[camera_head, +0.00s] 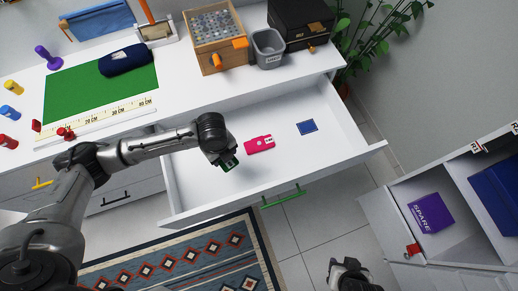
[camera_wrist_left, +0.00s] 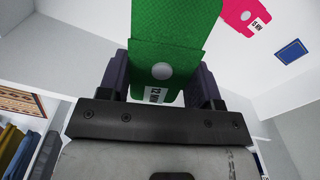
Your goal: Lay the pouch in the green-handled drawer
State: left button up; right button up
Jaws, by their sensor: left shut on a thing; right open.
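My left gripper (camera_head: 231,165) is shut on a green pouch (camera_wrist_left: 172,30) with a round white button and a white label. The left wrist view shows the pouch between the two fingers; in the head view it is mostly hidden by the gripper. The gripper is over the left part of the pulled-out white drawer (camera_head: 215,200) with the green handle (camera_head: 283,196). Inside the drawer lie a pink pouch (camera_head: 259,144), also in the left wrist view (camera_wrist_left: 240,15), and a blue card (camera_head: 307,127). My right gripper (camera_head: 348,268) is open and empty over the floor.
On the white top are a green mat (camera_head: 80,92) with a navy case (camera_head: 125,60), a ruler, a wooden box (camera_head: 214,60), a grey bin (camera_head: 268,48) and a black box (camera_head: 300,22). A cabinet with a purple box (camera_head: 431,213) stands at right. The drawer's right side has free room.

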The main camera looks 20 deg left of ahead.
pick_arm(q)
notch_tip(320, 180, down, 6)
jog(key=s+m+b, duration=0.2)
jog(key=s+m, duration=0.1)
jog(key=m, duration=0.1)
jog(key=b, duration=0.2)
send_over(225, 177)
notch_tip(225, 177, down, 6)
jog(key=shift+f, duration=0.1)
jog(key=shift+f+b, duration=0.7)
jog(key=shift+f, duration=1.3)
jog(key=o, duration=1)
jog(key=shift+f, duration=0.1)
notch_tip(225, 177, up, 12)
jog(key=p, duration=0.3)
jog(key=shift+p, duration=0.4)
